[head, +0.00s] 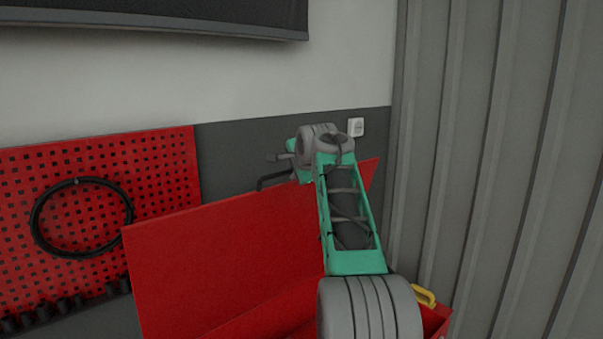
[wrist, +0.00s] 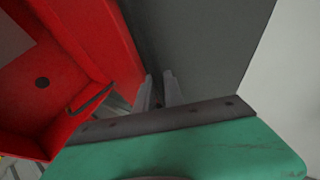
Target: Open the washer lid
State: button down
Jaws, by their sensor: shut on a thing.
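The washer is a red box whose red lid (head: 220,260) stands raised and tilted in the head view. In the wrist view the red lid (wrist: 85,40) fills the upper left, with a black bar (wrist: 92,103) close to the fingers. My gripper (wrist: 158,90) is shut on the washer lid at its edge, its two grey fingers beside the red panel. The exact spot held is hidden. In the head view my arm covers much of the lid's right end.
A dark grey and white wall stands close behind the lid, with a white socket (head: 356,126). A red pegboard (head: 165,170) with a black cable coil (head: 38,225) is at left. Grey corrugated panels (head: 500,170) close off the right. A yellow handle (head: 424,295) is at lower right.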

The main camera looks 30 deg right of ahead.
jog(key=shift+w+f, duration=0.1)
jog(key=c, duration=1.5)
grip_release()
jog(key=shift+c, duration=0.2)
jog(key=shift+o, duration=0.4)
jog(key=shift+f, duration=0.1)
jog(key=b+v, duration=0.2)
jog(key=v, duration=0.6)
jog(key=shift+r, duration=0.35)
